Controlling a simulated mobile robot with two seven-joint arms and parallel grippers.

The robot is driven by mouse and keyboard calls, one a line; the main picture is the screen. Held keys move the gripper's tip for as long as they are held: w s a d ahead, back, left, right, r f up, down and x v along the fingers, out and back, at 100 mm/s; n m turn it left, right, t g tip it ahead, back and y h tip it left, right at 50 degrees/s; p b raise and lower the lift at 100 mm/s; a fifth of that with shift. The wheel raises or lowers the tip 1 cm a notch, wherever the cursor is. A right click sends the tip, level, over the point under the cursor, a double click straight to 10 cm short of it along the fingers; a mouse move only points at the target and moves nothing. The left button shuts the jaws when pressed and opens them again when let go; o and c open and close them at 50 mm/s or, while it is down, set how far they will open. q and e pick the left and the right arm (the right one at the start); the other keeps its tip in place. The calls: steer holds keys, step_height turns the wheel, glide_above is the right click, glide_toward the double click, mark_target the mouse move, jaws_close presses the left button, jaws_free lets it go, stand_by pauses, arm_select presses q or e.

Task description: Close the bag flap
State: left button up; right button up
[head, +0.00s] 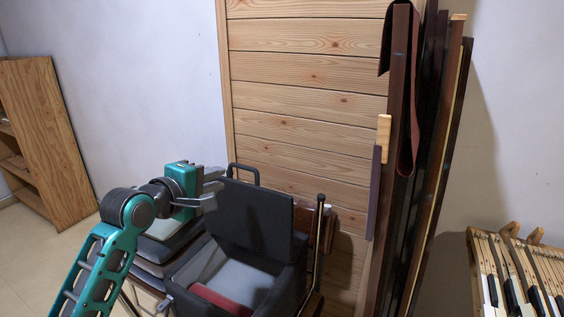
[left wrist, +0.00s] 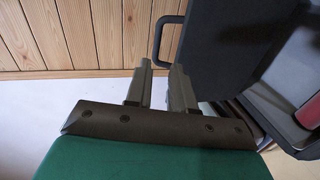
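A dark grey bag (head: 274,288) stands open in the lower middle of the head view. Its flap (head: 256,216) is raised upright at the back, and a thin black handle (head: 244,169) shows behind it. Inside the bag are a light grey lining and a red item (head: 222,299). My left gripper (head: 217,188) is at the left edge of the raised flap, with its fingers apart and nothing seen between them. In the left wrist view, the fingers (left wrist: 160,78) appear beside the flap (left wrist: 228,48) and handle (left wrist: 165,35); contact cannot be told. My right gripper is not in view.
Dark cushion-like items (head: 158,251) are stacked left of the bag. A wooden panel wall (head: 300,100) stands behind it. Tall dark boards (head: 400,200) lean to the right, and a piano keyboard (head: 515,270) is at far right. A wooden shelf (head: 45,140) stands far left.

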mark_target(242, 168)
arm_select(q)
steer(key=x, duration=0.8)
steer(key=b+x, duration=0.1)
steer(key=x, duration=0.4)
steer(key=shift+r, duration=0.35)
jaws_close()
